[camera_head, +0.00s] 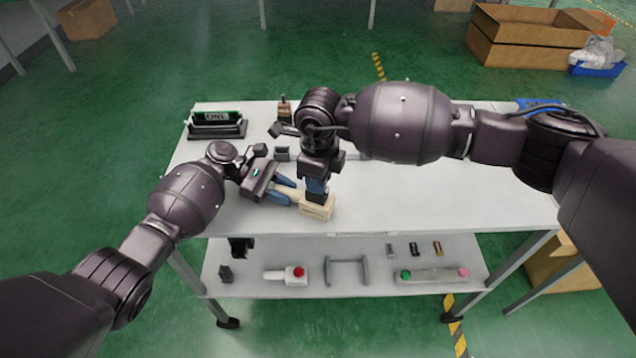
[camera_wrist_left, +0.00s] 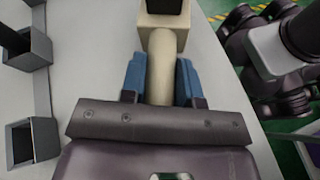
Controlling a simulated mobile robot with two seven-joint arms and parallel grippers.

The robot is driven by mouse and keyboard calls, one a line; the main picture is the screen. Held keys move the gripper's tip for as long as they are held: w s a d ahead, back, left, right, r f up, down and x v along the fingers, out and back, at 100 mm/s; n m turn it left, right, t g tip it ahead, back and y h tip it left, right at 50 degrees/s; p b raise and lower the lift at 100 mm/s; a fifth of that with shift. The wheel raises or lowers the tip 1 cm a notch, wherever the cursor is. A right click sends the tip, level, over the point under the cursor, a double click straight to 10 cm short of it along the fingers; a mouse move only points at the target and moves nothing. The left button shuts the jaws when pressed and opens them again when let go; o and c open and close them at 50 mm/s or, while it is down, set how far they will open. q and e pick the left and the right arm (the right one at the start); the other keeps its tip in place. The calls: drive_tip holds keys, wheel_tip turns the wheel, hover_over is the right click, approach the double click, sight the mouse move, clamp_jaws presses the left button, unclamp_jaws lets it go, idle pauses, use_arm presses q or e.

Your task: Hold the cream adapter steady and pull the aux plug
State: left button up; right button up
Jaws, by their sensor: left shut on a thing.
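The cream adapter (camera_head: 318,210) lies near the front edge of the white table, with a blocky end and a round neck. It also shows in the left wrist view (camera_wrist_left: 160,60). My left gripper (camera_head: 289,192) is shut on its neck, one blue finger on each side, as the left wrist view shows (camera_wrist_left: 162,82). The black aux plug (camera_head: 317,197) stands upright on the blocky end; its lower part also shows in the left wrist view (camera_wrist_left: 164,5). My right gripper (camera_head: 317,186) points down at the plug from above; its grip is partly hidden.
A black holder with a green-and-black panel (camera_head: 215,122) stands at the table's back left. A small grey open box (camera_head: 282,154) is behind my left gripper. The table's right side is largely clear. A lower shelf (camera_head: 340,287) holds several small parts.

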drive_tip(key=shift+o, duration=1.3)
clamp_jaws()
drive_tip(key=shift+r, duration=0.85)
drive_tip(key=shift+r, duration=1.85)
drive_tip(key=shift+r, duration=0.2)
drive_tip(key=shift+r, duration=0.8)
